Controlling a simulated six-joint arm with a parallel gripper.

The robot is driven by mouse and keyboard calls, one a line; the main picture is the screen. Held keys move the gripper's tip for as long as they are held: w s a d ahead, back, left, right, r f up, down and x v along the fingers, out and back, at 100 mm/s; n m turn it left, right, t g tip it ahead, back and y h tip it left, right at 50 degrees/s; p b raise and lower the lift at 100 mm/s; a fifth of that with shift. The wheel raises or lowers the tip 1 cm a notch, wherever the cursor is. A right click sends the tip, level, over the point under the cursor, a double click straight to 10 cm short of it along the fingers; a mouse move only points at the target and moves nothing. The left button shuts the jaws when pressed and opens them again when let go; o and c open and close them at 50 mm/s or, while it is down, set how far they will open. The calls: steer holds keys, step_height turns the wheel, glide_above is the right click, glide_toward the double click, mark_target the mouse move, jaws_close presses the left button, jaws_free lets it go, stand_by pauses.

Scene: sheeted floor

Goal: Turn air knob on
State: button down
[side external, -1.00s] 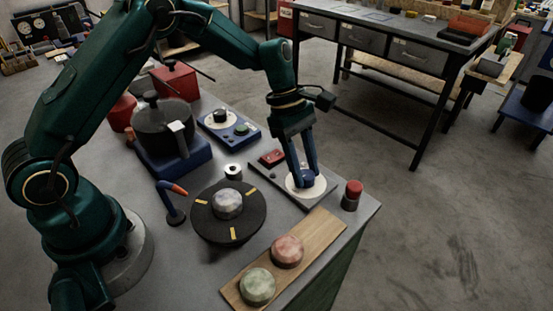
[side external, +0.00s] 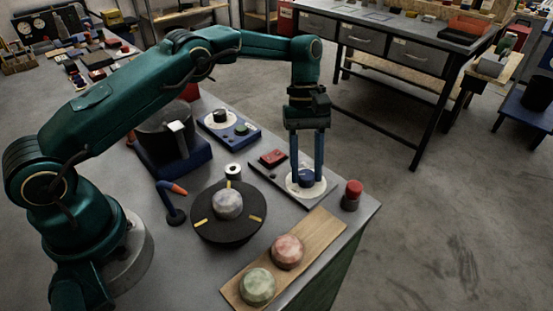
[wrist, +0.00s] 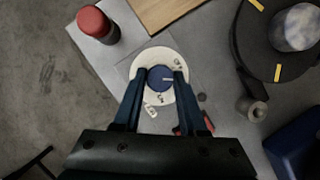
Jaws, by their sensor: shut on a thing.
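The blue knob (side external: 306,181) stands on a round white dial (side external: 292,187) on a grey panel with a red switch (side external: 272,157). My gripper (side external: 306,174) points straight down with its fingers on both sides of the knob. The wrist view shows the knob (wrist: 160,73) between the two fingertips (wrist: 160,78), shut on it. A pale pointer line on the knob points right in that view.
A red-topped cylinder (side external: 352,190) stands close right of the panel. A black turntable (side external: 215,235) with yellow marks bears a grey lump. A wooden board (side external: 318,238) holds a red and a green disc. An orange-tipped blue post (side external: 172,203) and a blue knob box (side external: 245,140) are nearby.

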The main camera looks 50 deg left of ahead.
steer(key=shift+m, duration=0.7)
steer(key=shift+c, duration=2.2)
jaws_free()
steer(key=shift+n, duration=0.3)
